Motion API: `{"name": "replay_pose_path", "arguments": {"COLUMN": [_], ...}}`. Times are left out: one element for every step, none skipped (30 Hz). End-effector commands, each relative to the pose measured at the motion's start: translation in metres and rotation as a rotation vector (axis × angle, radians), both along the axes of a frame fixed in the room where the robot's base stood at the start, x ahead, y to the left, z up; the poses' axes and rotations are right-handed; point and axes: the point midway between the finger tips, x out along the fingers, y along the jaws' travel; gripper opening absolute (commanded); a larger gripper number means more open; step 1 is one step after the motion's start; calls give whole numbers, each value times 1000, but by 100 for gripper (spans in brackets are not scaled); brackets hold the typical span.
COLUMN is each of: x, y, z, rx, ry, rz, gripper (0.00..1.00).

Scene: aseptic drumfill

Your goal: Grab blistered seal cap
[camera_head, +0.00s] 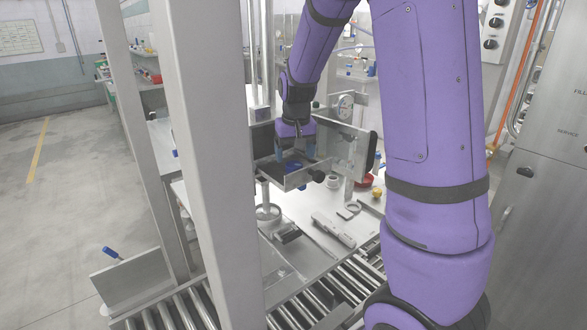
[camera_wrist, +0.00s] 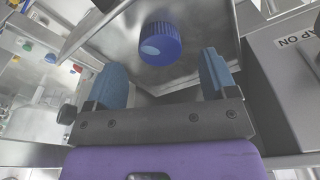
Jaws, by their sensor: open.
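A blue ribbed cap (camera_wrist: 160,45) lies in a shallow metal tray (camera_wrist: 110,28) in the wrist view. A paler oval patch shows on its face; I cannot tell whether this is a blister. My gripper (camera_wrist: 172,80) is open, with its two blue fingers apart and nothing between them. The cap appears just beyond the fingertips, between their lines and not touching them. In the head view my gripper (camera_head: 296,155) reaches down over the metal tray (camera_head: 308,176), and a small blue spot in the tray is the cap (camera_head: 292,166), partly hidden by the gripper.
A metal box marked "AP ON" (camera_wrist: 290,60) stands close to the right finger in the wrist view. A grey upright post (camera_head: 205,130) stands left of my arm in the head view. A roller conveyor (camera_head: 310,300) runs below the bench. A wrench-like tool (camera_head: 334,230) lies on the bench.

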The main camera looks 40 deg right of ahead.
Motion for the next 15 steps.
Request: {"name": "replay_pose_path", "arguments": {"x": [1, 1, 2, 3, 3, 4, 4, 4, 5, 5, 5, 5, 5, 5, 5], "y": [0, 0, -1, -1, -1, -1, -1, -1, -1, -1, -1, -1, -1, -1, -1], "z": [-9, -13, -19, -22, -25, -29, -31, -32, -34, -34, -34, -34, -34, -34, -34], "rx": [0, 1, 1, 0, 0, 1, 1, 0, 0, 0, 1, 1, 1, 1, 1], "ry": [3, 4, 4, 3, 3, 3, 2, 1, 1, 0, 0, 0, 0, 0, 0], "rz": [-1, -1, -2, -1, 0, 0, -1, -1, -1, -1, -1, -1, 0, 0, 0], "gripper": [79, 79, 79, 79, 79, 79, 79, 79, 79, 79, 79, 79, 79, 79, 79]}}
